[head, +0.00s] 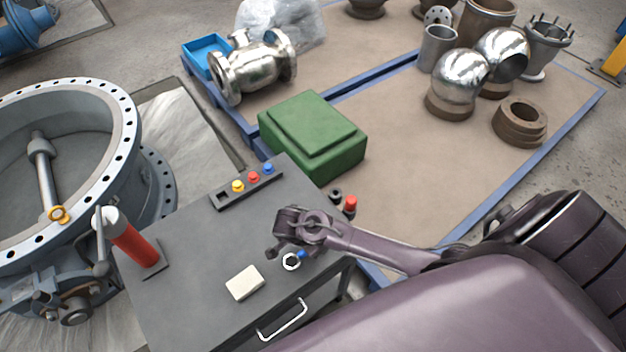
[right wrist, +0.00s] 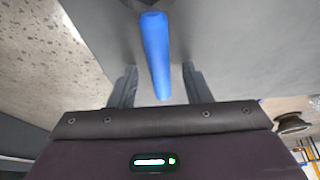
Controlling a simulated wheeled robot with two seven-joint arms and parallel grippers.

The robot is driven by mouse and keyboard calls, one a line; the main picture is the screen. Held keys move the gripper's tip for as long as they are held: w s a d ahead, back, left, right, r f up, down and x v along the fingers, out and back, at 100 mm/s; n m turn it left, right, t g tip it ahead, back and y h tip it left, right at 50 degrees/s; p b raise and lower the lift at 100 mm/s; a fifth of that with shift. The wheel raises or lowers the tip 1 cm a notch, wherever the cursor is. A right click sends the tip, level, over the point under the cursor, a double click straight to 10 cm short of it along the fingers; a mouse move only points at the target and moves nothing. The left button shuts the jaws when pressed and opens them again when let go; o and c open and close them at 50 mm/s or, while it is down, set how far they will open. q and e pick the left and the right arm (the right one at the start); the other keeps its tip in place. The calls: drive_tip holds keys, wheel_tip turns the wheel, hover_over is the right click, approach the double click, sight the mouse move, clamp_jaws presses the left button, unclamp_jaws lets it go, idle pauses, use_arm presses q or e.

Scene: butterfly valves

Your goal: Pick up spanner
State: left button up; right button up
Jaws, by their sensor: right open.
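The spanner lies on the dark grey cabinet top, mostly hidden under my right gripper (head: 287,246) in the head view. Its pale ring end (head: 291,262) and a bit of its blue handle (head: 302,254) show there. In the right wrist view the blue handle (right wrist: 156,50) runs lengthwise between the two open fingers of my right gripper (right wrist: 160,78). There is a gap on each side of the handle, and the fingers do not seem to touch it. My left gripper is not in view.
A green box (head: 313,135) stands behind. A large flanged valve (head: 60,150) is at the left.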

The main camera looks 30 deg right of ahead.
clamp_jaws()
idle(0.4)
wheel_tip(320, 180, up, 18)
drive_tip(key=c, duration=0.6)
unclamp_jaws()
clamp_jaws()
idle(0.9)
